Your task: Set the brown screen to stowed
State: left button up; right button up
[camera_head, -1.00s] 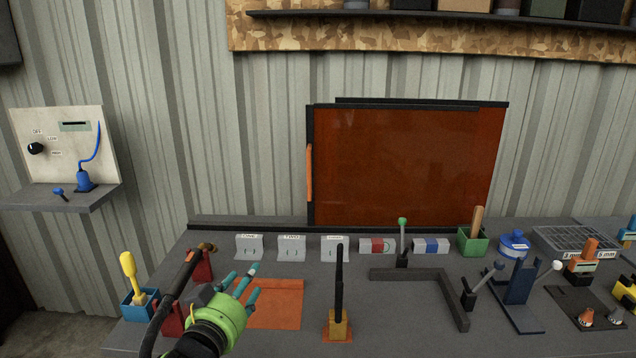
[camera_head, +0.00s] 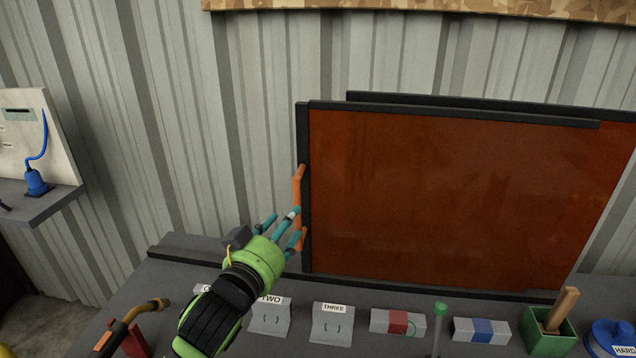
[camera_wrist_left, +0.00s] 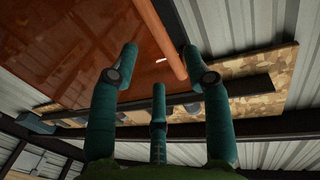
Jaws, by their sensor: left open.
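The brown screen (camera_head: 450,195) is a translucent red-brown panel in a dark frame, standing upright at the back of the bench. An orange bar handle (camera_head: 298,190) runs down its left edge. My left gripper (camera_head: 285,226) is green with teal fingers, open, close to the handle's lower part. In the left wrist view the handle (camera_wrist_left: 162,38) passes up between the spread fingers (camera_wrist_left: 160,85), with the screen (camera_wrist_left: 75,45) to the left. I cannot tell whether a finger touches the handle. My right gripper is out of view.
Blocks labelled TWO (camera_head: 269,316) and THREE (camera_head: 332,322), a red-banded block (camera_head: 398,321) and a blue-banded block (camera_head: 481,330) stand in front of the screen. A green-knobbed lever (camera_head: 439,312) and green box (camera_head: 548,336) are at right. The wall left of the handle is clear.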

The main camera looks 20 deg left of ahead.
aim_at(300, 204)
pick_arm(q)
jog(key=w+p, duration=0.2)
jog(key=w, duration=0.4)
jog(key=shift+w+a+r, duration=0.2)
jog(key=shift+w+r, duration=0.05)
jog(key=shift+w, duration=0.15)
grip_shut()
jog(key=w+d, duration=0.2)
jog(key=d, duration=0.6)
jog(key=shift+d, duration=0.3)
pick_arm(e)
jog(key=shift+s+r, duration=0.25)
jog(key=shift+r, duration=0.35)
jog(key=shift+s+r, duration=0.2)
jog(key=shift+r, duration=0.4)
